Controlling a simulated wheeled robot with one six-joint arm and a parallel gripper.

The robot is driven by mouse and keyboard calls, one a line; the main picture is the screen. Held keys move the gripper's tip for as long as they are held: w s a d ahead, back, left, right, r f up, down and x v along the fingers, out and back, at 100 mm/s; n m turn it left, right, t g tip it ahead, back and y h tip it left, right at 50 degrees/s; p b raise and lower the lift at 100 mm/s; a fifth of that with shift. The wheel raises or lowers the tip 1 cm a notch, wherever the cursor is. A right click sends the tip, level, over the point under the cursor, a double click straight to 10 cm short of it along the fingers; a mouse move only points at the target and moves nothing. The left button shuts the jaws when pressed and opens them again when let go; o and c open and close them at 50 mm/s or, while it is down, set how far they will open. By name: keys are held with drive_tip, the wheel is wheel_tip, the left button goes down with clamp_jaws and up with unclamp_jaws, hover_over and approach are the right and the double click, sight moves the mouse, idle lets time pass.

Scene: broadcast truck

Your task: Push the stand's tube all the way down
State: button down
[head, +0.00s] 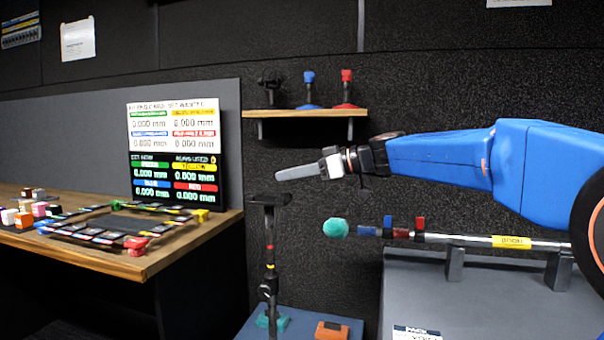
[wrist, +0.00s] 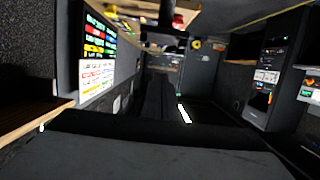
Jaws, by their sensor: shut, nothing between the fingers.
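The stand (head: 270,250) is a thin dark upright post in the head view, with a flat black crosspiece (head: 268,200) on top. Its tube shows small red and yellow bands, with a dark collar (head: 268,290) lower down. My gripper (head: 280,175) is shut and empty, its pale grey fingers pointing left. It appears a little above the crosspiece in the picture, with a visible gap. I cannot tell their difference in depth. I cannot pick out the stand in the wrist view, where a dark flat shape fills the lower part.
A shelf (head: 305,113) with several small stands is on the wall behind. A boom pole (head: 475,240) with a teal tip lies across supports on a grey top at right. A wooden desk (head: 130,262) with blocks and a screen (head: 175,155) is at left.

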drive_tip(key=x, duration=0.3)
drive_tip(key=shift+a, duration=0.1)
wheel_tip(320, 180, down, 3)
drive_tip(key=shift+a+f, duration=0.1)
drive_tip(key=shift+f, duration=0.5)
wheel_tip(320, 180, down, 14)
